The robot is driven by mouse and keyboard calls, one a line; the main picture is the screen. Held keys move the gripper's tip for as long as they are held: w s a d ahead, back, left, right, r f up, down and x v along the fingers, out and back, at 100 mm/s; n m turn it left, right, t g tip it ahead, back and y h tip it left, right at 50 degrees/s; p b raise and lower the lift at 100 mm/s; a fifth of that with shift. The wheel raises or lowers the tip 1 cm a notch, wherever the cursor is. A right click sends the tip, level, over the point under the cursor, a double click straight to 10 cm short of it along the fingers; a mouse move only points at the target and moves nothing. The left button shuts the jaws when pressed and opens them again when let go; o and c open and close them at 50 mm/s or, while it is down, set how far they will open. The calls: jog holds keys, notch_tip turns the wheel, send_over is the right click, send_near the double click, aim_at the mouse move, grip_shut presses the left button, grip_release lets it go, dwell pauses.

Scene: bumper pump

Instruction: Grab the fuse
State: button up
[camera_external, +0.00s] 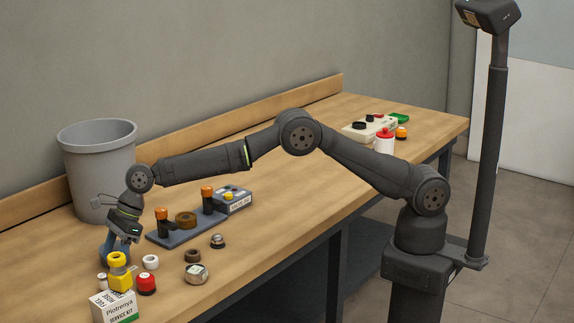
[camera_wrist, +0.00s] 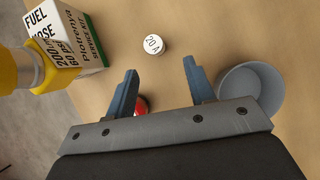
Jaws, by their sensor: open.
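The fuse (camera_wrist: 154,44) is a small white round piece marked "20 A" on its top, standing on the wooden bench in the wrist view. In the external view it seems to be the small white piece (camera_external: 102,281) beside the service kit box, partly hidden. My gripper (camera_wrist: 160,68) is open and empty, its two blue fingers spread apart. The fuse shows just beyond the fingertips, roughly between them, and apart from them. In the external view my gripper (camera_external: 122,243) hangs low over the left end of the bench, pointing down.
The service kit box (camera_wrist: 68,40) and a yellow part (camera_wrist: 18,68) stand left of the fuse in the wrist view. A red piece (camera_wrist: 141,105) is partly behind the left finger. A grey round container (camera_wrist: 262,82) stands right. A large grey bin (camera_external: 98,170) stands behind my gripper.

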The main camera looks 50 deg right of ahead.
aim_at(104, 284)
jog(key=shift+a+x, duration=0.2)
jog(key=shift+x, duration=1.4)
jog(key=shift+a+x, duration=0.15)
jog(key=shift+x, duration=1.45)
jog(key=shift+s+r, duration=0.15)
jog(key=shift+r, duration=0.05)
jog(key=c, duration=1.1)
